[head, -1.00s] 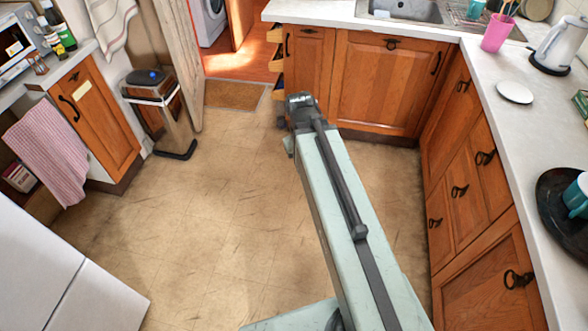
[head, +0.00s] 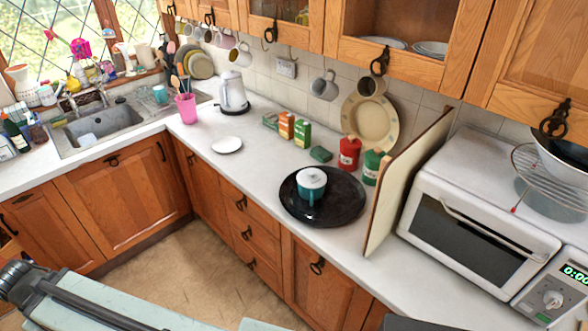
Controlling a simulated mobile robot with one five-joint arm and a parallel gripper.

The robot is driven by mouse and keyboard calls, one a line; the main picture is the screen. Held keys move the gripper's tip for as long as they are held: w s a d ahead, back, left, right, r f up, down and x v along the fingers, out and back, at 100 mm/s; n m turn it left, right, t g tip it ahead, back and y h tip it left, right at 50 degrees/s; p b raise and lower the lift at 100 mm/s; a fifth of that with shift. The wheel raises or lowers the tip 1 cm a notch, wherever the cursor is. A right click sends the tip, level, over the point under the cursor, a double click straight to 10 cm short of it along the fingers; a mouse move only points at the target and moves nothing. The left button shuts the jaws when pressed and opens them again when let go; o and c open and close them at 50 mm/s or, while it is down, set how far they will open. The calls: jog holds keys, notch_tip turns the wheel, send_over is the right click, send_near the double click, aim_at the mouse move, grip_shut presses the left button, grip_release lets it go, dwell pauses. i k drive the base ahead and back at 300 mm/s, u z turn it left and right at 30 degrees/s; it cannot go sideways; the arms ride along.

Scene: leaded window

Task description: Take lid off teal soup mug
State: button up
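The teal soup mug (head: 311,193) stands upright on a round black tray (head: 340,208) on the right-hand worktop. Its white lid (head: 312,177) sits on top of the mug. The mug's handle points toward the front of the counter. My arm shows at the lower left, low over the floor and well apart from the mug. My gripper is not clearly visible at the arm's end, so its fingers cannot be made out.
A white round plate (head: 227,145) lies left of the tray. Red (head: 349,153) and green (head: 373,167) canisters stand behind it. An upright board (head: 408,185) and a white toaster oven (head: 480,215) bound its right side. Counter between plate and tray is clear.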

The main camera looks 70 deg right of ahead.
aim_at(311, 178)
jog(key=u, duration=0.8)
jog(key=i, duration=0.55)
jog(key=z, duration=3.75)
